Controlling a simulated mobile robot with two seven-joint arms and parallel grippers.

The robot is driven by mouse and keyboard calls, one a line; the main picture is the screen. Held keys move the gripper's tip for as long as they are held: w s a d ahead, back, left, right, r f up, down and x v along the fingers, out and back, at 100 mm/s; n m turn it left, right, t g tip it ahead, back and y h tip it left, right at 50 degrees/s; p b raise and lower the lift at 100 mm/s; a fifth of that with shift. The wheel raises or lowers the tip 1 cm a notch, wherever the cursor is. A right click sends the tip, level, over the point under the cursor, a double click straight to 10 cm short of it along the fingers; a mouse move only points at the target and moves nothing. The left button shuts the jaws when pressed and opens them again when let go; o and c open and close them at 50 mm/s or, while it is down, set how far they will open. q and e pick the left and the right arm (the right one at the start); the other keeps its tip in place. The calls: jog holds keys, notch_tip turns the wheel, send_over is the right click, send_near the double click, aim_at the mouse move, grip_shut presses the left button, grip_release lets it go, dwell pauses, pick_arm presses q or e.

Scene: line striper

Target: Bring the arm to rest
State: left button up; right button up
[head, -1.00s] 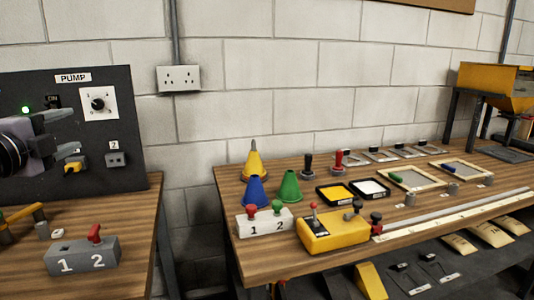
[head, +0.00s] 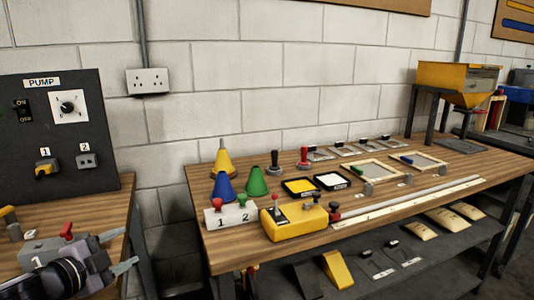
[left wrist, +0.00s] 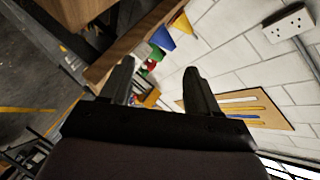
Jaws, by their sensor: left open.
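My left gripper (head: 122,250) is low at the left of the head view, over the front of the left bench (head: 115,210). Its two fingers are spread, with nothing between them, and point right. It partly hides the grey block with a red lever (head: 45,250); I cannot tell whether they touch. In the left wrist view the open fingers (left wrist: 159,68) show dark and apart, with the wall, the cones and a bench edge beyond them. My right gripper is in neither view.
The pump panel (head: 60,140) stands at the back of the left bench. A gap separates it from the right bench (head: 225,255), which holds cones (head: 223,160), a yellow box with levers (head: 290,222), trays and frames. A yellow hopper (head: 445,80) stands at the far right.

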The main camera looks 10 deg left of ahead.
pick_arm(q)
jog(key=s+d+f+n+g, duration=0.2)
jog(key=s+d+f+n, duration=0.3)
jog(key=s+d+f, duration=0.3)
jog(key=s+d+f+n+g+p, duration=0.1)
jog(key=s+d+f+n, duration=0.5)
jog(key=s+f, duration=0.8)
notch_tip(320, 180, down, 4)
jog(key=shift+d+f+n+g, duration=0.1)
jog(key=shift+d+n+g, duration=0.2)
jog(key=shift+d+g, duration=0.7)
